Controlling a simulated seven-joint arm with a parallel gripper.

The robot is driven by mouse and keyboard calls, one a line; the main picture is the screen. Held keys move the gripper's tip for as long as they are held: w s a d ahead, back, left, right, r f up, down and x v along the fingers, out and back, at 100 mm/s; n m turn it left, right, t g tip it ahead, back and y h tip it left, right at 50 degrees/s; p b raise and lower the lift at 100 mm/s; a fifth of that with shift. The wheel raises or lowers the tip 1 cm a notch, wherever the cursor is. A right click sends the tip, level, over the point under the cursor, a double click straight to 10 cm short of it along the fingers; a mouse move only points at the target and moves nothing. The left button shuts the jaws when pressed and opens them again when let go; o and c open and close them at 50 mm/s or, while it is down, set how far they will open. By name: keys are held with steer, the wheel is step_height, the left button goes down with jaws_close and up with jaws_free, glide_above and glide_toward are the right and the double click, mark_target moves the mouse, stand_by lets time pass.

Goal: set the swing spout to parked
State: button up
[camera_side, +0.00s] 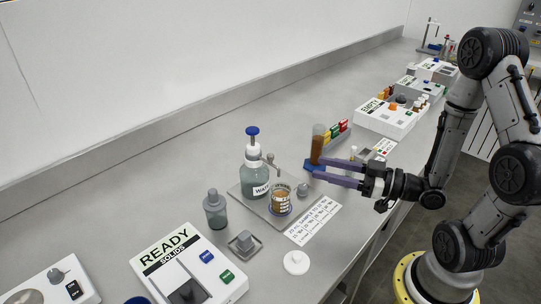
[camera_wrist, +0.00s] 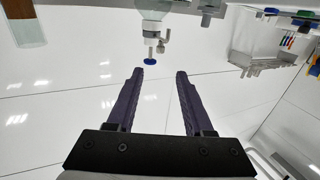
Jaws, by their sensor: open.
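A small grey metal arm on a post, which looks like the swing spout (camera_side: 271,160), stands just right of the wash bottle (camera_side: 256,178) with a blue top. Which position it is set to cannot be told. My gripper (camera_side: 319,169) is open with purple fingers, to the right of the spout and apart from it. In the wrist view, my gripper (camera_wrist: 159,71) has nothing between its fingers. The blue-topped bottle neck (camera_wrist: 150,50) shows beyond the fingertips, with a small metal piece (camera_wrist: 165,37) beside it.
A jar of amber liquid (camera_side: 281,200) sits on the metal plate below the bottle. A tall brown tube (camera_side: 318,143) on a blue base stands close behind my fingers. A printed card (camera_side: 313,221), a grey bottle (camera_side: 216,210) and a READY SOLIDS box (camera_side: 188,262) lie nearer the front.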

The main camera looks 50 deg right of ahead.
mark_target(270, 155)
steer(key=x, duration=1.3)
steer(key=shift+w+a, duration=0.2)
steer(key=shift+w, duration=0.15)
steer(key=shift+c, duration=0.2)
jaws_close()
stand_by(0.9)
